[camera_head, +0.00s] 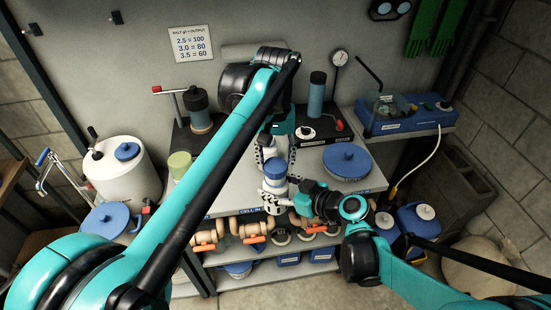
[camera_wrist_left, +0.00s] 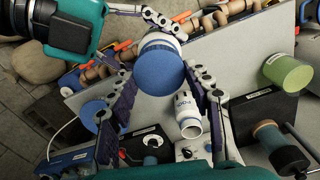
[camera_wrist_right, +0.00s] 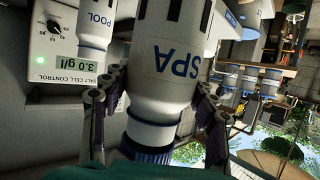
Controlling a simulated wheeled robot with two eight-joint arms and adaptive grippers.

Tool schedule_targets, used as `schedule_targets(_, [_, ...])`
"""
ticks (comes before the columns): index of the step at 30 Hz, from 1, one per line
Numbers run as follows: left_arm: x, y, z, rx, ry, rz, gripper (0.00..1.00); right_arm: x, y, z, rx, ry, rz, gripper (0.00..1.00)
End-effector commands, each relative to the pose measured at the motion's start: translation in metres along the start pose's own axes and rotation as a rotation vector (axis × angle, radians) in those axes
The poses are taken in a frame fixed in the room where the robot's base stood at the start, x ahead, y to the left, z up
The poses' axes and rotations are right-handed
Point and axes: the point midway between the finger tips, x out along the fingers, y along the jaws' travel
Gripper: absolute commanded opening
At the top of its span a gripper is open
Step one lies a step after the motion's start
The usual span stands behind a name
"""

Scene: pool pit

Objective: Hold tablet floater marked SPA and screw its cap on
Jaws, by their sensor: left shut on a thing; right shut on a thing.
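The white floater (camera_wrist_right: 180,65) marked SPA fills the middle of the right wrist view, its lettering upside down. My right gripper (camera_wrist_right: 155,112) is shut on its body; a ribbed blue ring shows at the narrow end. In the head view the floater (camera_head: 274,187) stands about upright over the bench front. A round blue cap (camera_wrist_left: 158,68) sits at its top in the left wrist view. My left gripper (camera_wrist_left: 158,88) is shut on the cap from above, a finger on each side. The seam is hidden, so I cannot tell how far the cap is threaded.
A white POOL floater (camera_wrist_right: 95,20) stands close by, beside the salt cell control box (camera_wrist_right: 60,50). A blue round lid (camera_head: 347,160) lies on the bench to the right. A pale green cylinder (camera_head: 179,165) is at the left. Valves (camera_head: 250,228) fill the shelf below.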

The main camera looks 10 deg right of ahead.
Motion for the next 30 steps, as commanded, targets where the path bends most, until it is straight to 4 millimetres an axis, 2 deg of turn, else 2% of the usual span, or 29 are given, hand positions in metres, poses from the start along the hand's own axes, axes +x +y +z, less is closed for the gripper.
schedule_targets(6, [0.012, 0.0, 0.0, 0.0, 0.0, 0.0, 0.35, 0.0, 0.0, 0.0, 0.0, 0.0, 0.0, 0.07])
schedule_targets(30, [0.017, 0.0, 0.0, -0.001, 0.0, 0.0, 0.35, 0.0, 0.0, 0.0, 0.0, 0.0, 0.0, 0.07])
